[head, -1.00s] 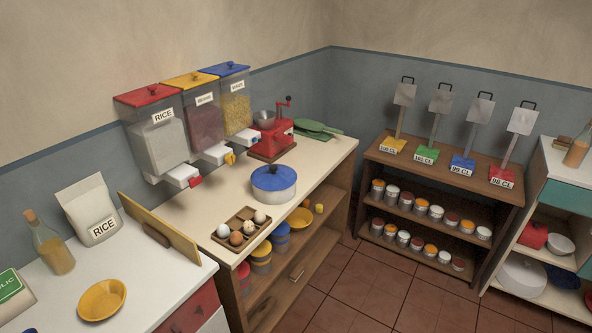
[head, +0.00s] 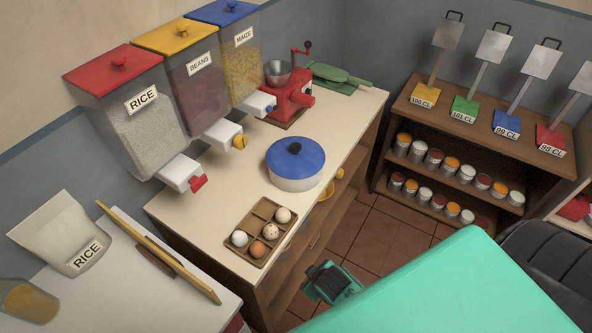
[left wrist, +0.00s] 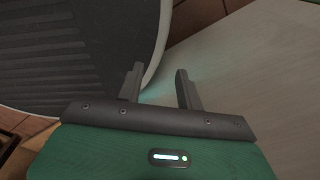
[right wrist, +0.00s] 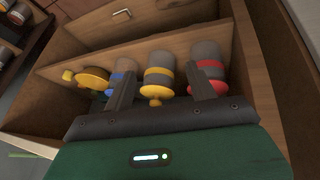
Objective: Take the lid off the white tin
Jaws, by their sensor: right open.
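The white tin (head: 295,178) stands upright on the counter. Its blue lid (head: 310,157) with a dark knob sits on top. My right gripper (head: 325,284) is in front of the counter, below and apart from the tin. In the right wrist view my right gripper (right wrist: 160,82) is open and empty, facing shelves under the counter with banded jars beyond the fingers. My left gripper (left wrist: 158,80) shows only in the left wrist view, open and empty beside a pale surface and a dark ribbed rounded one. The tin is in neither wrist view.
An egg tray (head: 247,248) sits in front of the tin. Rice, beans and maize dispensers (head: 140,100) overhang the counter's back. A red grinder (head: 287,95) stands farther along. Banded jars (right wrist: 158,72) are on the shelf below. Counter around the tin's left side is clear.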

